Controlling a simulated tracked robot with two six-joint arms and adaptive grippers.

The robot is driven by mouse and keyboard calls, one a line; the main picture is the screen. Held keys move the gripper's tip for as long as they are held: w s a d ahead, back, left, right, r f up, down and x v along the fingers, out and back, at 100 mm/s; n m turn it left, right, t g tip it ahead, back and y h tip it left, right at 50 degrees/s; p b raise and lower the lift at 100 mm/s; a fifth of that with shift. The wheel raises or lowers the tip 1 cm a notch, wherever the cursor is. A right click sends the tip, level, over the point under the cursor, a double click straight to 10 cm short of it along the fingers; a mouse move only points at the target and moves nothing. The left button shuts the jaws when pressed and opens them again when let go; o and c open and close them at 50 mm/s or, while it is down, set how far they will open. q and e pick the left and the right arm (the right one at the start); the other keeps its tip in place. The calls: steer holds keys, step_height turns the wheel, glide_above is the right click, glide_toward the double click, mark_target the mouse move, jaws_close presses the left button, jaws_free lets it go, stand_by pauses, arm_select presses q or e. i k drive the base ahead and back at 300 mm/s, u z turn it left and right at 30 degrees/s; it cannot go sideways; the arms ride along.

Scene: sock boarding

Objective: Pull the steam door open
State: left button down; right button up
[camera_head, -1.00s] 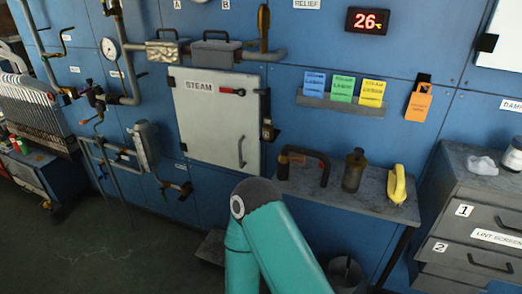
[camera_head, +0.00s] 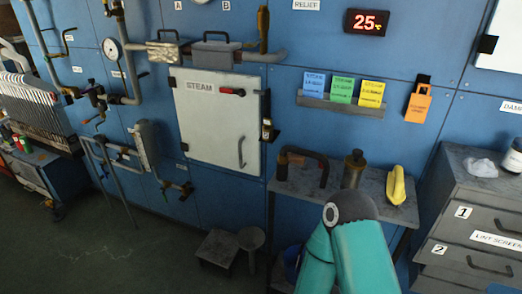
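The steam door (camera_head: 214,128) is a pale grey panel labelled STEAM on the blue wall in the head view. It looks shut. A grey vertical bar handle (camera_head: 241,152) is at its lower right, and a latch with a red grip (camera_head: 232,92) is at its upper right. A teal arm of mine with a dark joint comes up from the bottom, right of the door and in front of the small shelf table. Neither of my grippers shows in the view, and nothing of mine touches the door or its handle.
A metal side table (camera_head: 320,186) right of the door holds a dark bent handle (camera_head: 303,163), a dark bottle (camera_head: 353,169) and a yellow object (camera_head: 397,185). A grey drawer cabinet (camera_head: 470,215) stands at right. A low step stool (camera_head: 218,248) is below the door. Open floor lies at left.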

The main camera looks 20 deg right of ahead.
mark_target(216, 128)
steer(key=i, duration=1)
steer(key=z, duration=0.05)
